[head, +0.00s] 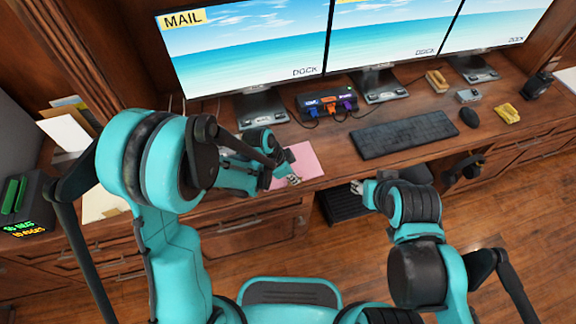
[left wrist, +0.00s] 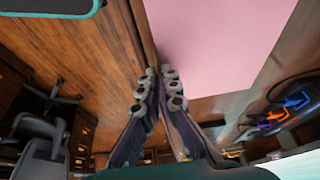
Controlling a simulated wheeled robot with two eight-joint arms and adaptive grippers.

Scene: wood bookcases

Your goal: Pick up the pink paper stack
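The pink paper stack (head: 303,161) lies flat on the desk by its front edge, below the left monitor. My left gripper (head: 294,180) is at the front edge of the stack, and my left arm covers the stack's left part. In the left wrist view the stack's broad pink face (left wrist: 215,45) fills the top middle. There my left gripper (left wrist: 159,88) has its fingertips close together with a narrow gap, at the stack's edge. I cannot tell whether they press on it. My right gripper (head: 357,188) is in front of the desk, away from the stack; its fingers are too small to judge.
The wooden desk (head: 330,140) holds a black keyboard (head: 405,135), a mouse (head: 469,117) and a hub (head: 327,105) with colored plugs. Monitors stand along the back. White papers (head: 65,132) are at the left. The floor (head: 360,260) before the desk is open.

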